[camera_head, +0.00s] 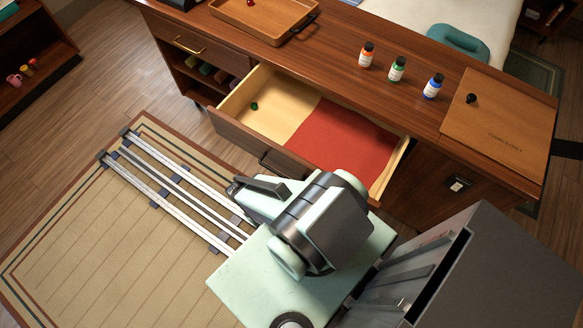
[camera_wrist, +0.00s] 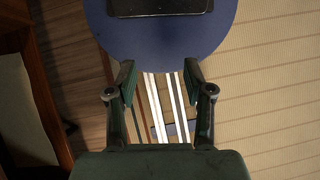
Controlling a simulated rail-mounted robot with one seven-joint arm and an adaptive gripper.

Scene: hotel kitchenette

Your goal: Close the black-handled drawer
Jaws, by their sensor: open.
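The black-handled drawer (camera_head: 240,136) is pulled out of the wooden counter in the head view. Its dark handle (camera_head: 284,164) is on the front panel, and my arm covers the panel's right end. Inside are a red liner (camera_head: 342,138) on the right and a small green object (camera_head: 254,106) on the pale bare left part. My gripper (camera_wrist: 160,88) is open in the wrist view, with nothing between its fingers. It points down over the floor rails and rug. I cannot make out its fingers in the head view, and the handle is not visible in the wrist view.
A brass-handled drawer (camera_head: 188,45) is shut to the left, above open shelves. The counter top holds a wooden tray (camera_head: 250,22), orange (camera_head: 366,55), green (camera_head: 397,70) and blue (camera_head: 433,87) labelled bottles, and a board (camera_head: 500,125). The rug (camera_head: 100,235) is clear left of the rails.

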